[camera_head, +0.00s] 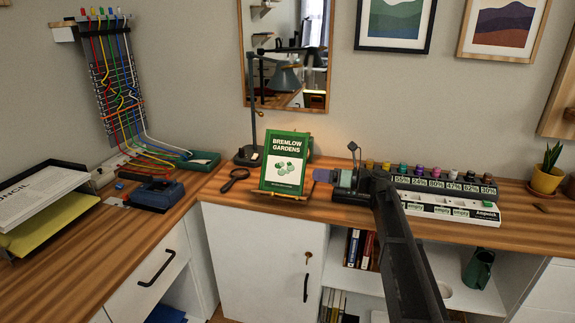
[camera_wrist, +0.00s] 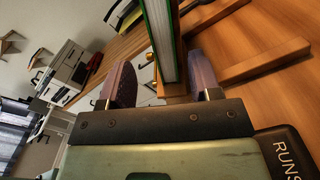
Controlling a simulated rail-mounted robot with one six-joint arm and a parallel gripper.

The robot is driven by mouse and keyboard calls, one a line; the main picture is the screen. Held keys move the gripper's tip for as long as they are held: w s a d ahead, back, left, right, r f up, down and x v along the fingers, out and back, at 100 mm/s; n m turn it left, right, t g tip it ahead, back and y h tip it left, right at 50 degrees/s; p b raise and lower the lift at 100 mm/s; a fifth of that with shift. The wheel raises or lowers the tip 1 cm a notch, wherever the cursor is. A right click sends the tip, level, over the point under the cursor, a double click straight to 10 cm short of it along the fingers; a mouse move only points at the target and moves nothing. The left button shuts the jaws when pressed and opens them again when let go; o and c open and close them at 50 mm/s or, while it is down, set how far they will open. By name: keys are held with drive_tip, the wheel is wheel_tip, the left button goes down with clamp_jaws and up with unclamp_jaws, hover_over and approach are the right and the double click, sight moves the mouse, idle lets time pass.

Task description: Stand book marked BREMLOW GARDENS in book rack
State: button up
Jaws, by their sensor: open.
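The green book marked BREMLOW GARDENS (camera_head: 287,150) leans upright on a small wooden stand (camera_head: 262,191) on the desk, its cover facing out. My gripper (camera_head: 324,175) is at the book's right edge, open. In the wrist view the book's edge (camera_wrist: 160,40) lies ahead of and between the two fingers of my gripper (camera_wrist: 163,85), with a gap visible on both sides. Wooden bars of the stand (camera_wrist: 262,65) show to the right there. Several upright books (camera_head: 360,248) are on the open shelf below the desk; I cannot tell whether a book rack holds them.
A magnifying glass (camera_head: 233,180) lies left of the book, and a dark lamp (camera_head: 252,120) stands behind it. A green jug (camera_head: 478,268) is on the shelf.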

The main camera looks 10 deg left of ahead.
sight(301, 172)
drive_tip(key=a, duration=0.4)
drive_tip(key=w+a, duration=0.1)
drive_tip(key=a, duration=0.1)
drive_tip(key=shift+a+f, duration=0.1)
clamp_jaws()
